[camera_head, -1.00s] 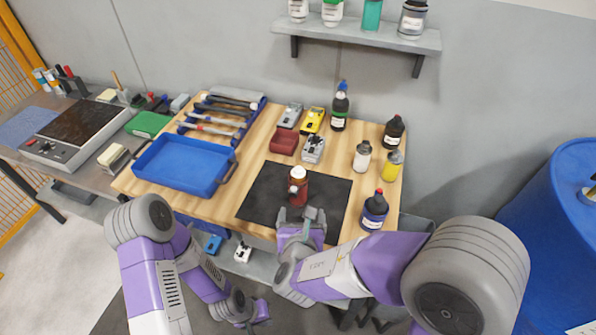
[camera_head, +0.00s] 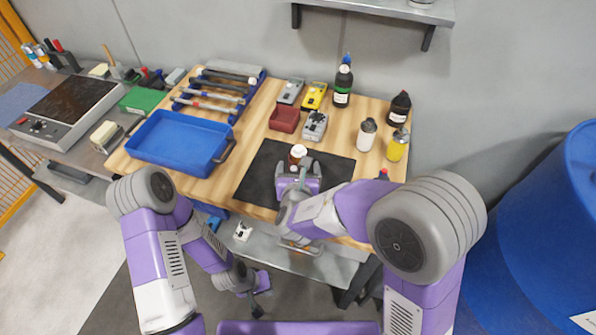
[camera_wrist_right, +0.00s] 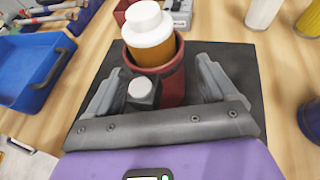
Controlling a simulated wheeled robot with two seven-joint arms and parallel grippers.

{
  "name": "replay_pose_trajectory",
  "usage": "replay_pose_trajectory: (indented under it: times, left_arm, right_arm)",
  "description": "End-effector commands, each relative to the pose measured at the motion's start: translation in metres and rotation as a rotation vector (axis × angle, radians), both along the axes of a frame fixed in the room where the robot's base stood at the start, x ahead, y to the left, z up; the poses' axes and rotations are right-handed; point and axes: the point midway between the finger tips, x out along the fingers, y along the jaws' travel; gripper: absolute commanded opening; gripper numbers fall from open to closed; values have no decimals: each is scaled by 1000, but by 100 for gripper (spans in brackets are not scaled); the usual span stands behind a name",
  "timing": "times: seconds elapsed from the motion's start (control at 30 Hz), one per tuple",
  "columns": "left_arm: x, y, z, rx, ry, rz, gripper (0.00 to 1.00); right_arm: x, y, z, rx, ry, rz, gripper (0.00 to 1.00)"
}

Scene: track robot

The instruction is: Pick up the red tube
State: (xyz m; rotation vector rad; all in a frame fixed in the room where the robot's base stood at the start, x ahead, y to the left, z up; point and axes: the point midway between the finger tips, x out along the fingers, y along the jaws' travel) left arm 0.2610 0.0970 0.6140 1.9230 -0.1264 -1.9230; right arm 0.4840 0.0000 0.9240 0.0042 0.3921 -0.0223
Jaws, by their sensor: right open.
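A red tube (camera_wrist_right: 178,85) stands on the black mat (camera_head: 262,172), with an amber bottle with a white cap (camera_wrist_right: 150,35) sitting in its mouth. In the head view the white cap (camera_head: 298,151) shows, but my right gripper hides most of the tube. My right gripper (camera_wrist_right: 161,78) is open, with one finger on each side of the tube; I cannot tell whether either finger touches it. It also shows in the head view (camera_head: 299,178). My left gripper (camera_head: 258,292) hangs low in front of the bench, away from the tube, and its jaw opening is unclear.
A blue tray (camera_head: 180,148) and a tool rack (camera_head: 222,92) lie to the left. Behind are a red bin (camera_head: 285,120) and meters. Several bottles stand at the right, including a white one (camera_head: 366,134). A blue barrel (camera_head: 545,235) stands far right.

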Motion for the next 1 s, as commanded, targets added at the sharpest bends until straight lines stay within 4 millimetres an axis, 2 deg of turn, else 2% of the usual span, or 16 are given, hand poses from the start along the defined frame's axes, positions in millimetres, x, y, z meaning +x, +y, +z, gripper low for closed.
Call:
replay_pose_trajectory:
  times: [0.07, 0.1, 0.5, 0.77, 0.87, 1.0]
  left_arm:
    - [0, 0, 0, 0, 0, 0, 0]
    - [0, 0, 0, 0, 0, 0, 0]
    - [0, 0, 0, 0, 0, 0, 0]
    - [0, 0, 2, 0, 0, 0, 0]
    - [0, 0, 7, 0, 0, 0, 0]
    - [0, 0, 20, 0, 0, 0, 0]
  right_arm:
    - [0, 0, 0, 0, 0, 0, 85]
    - [0, 0, 0, 0, 0, 0, 82]
    - [0, 0, 0, 1, 1, 0, 21]
    - [0, 0, 4, 2, -2, -1, 20]
    - [0, 0, 16, 3, -3, -1, 20]
    - [0, 1, 45, 5, -6, -1, 20]
